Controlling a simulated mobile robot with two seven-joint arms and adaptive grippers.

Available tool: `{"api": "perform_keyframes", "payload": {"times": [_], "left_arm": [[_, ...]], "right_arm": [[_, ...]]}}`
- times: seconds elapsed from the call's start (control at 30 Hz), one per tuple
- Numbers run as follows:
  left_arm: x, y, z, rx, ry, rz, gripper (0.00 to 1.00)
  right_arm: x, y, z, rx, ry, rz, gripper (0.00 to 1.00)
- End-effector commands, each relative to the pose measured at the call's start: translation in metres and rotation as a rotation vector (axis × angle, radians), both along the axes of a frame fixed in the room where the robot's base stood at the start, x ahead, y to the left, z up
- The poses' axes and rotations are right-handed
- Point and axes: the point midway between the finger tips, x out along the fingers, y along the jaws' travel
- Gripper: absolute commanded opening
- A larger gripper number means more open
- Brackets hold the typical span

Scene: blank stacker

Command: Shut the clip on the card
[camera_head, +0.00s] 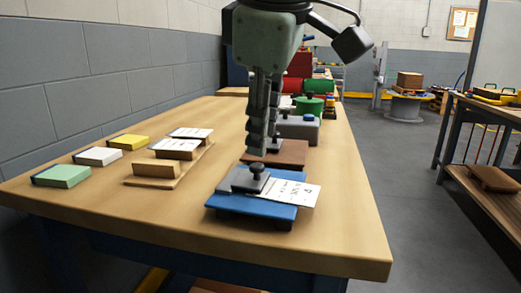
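A blue clipboard-like base (225,203) lies near the front of the wooden table. A white card (295,191) with dark writing lies on it and sticks out to the right. A grey clip plate with a dark knob (257,170) sits over the card's left part; I cannot tell whether it presses on the card. My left gripper (257,152) points down from above, its fingers together and nothing visible between them. Its tips appear just above or behind the knob, apart from it as far as I can see. My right gripper is not in view.
A wooden rack with cards (157,170) is to the left, beside green (62,175), white (98,156) and yellow (128,142) pads. The table's front is clear.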

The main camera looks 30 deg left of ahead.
Motion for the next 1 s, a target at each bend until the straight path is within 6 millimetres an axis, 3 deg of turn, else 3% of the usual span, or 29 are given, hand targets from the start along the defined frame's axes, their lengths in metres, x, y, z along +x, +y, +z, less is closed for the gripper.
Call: {"api": "perform_keyframes", "payload": {"times": [0.1, 0.33, 0.9, 1.0], "left_arm": [[-0.008, -0.006, 0.023, -0.002, -0.002, 0.000, 0.27], [-0.019, -0.014, 0.050, -0.001, 0.000, 0.000, 0.27], [-0.021, -0.015, 0.054, -0.001, 0.002, 0.001, 0.27], [-0.021, -0.014, 0.051, -0.052, 0.009, 0.027, 0.27]], "right_arm": [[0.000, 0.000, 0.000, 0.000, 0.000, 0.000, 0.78], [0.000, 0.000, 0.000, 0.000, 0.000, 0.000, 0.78], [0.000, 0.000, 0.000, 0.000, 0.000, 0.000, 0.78], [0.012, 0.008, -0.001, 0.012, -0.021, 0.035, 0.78]]}}
